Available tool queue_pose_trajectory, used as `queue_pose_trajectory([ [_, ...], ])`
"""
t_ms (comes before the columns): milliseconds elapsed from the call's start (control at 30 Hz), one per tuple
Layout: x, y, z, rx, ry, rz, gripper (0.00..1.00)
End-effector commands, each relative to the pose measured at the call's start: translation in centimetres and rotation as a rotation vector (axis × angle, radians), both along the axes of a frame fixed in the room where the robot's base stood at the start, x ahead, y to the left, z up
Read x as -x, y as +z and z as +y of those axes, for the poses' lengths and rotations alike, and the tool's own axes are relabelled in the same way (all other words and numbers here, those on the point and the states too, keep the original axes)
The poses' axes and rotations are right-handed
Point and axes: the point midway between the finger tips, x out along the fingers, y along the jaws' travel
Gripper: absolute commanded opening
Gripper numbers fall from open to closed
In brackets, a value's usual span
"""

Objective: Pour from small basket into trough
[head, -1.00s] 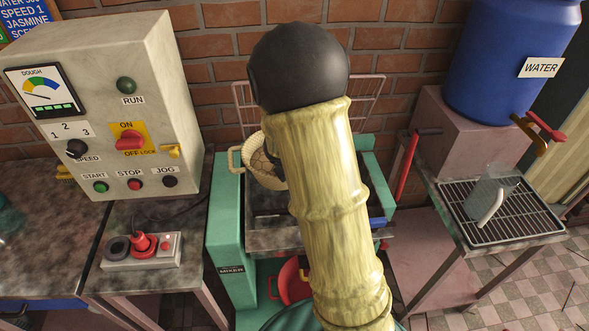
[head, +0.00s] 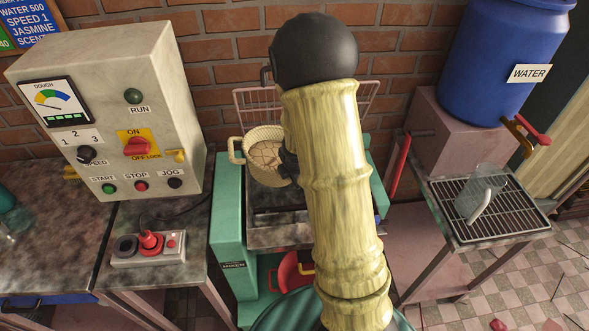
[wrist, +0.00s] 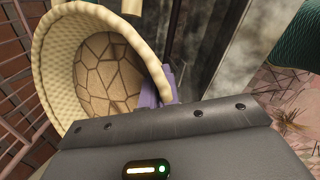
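The small woven cream basket (head: 252,141) hangs over the back left of the trough in the head view, its mouth tipped toward me. In the wrist view the basket (wrist: 50,68) fills the left side, tilted, with a tan cracked-pattern surface inside; I cannot tell whether this is its floor or contents. My gripper (head: 288,163) is at the basket's right side, mostly hidden by my arm. In the wrist view a purple finger (wrist: 165,88) is against the basket's rim. The trough (head: 272,238) is the dark metal basin in the green mixer; my arm hides its right part.
A grey control box (head: 120,110) and a switch block (head: 148,250) stand left of the mixer. A wire guard (head: 252,100) rises behind the trough. A rack (head: 520,210) with a clear jug (head: 482,190) and a blue water barrel (head: 500,60) are at the right.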

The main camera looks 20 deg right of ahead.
Motion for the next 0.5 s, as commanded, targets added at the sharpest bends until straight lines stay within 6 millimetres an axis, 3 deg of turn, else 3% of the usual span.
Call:
queue_pose_trajectory([
  [500,-0.04,1.42,0.18,-0.261,-0.004,-0.049,0.0],
])
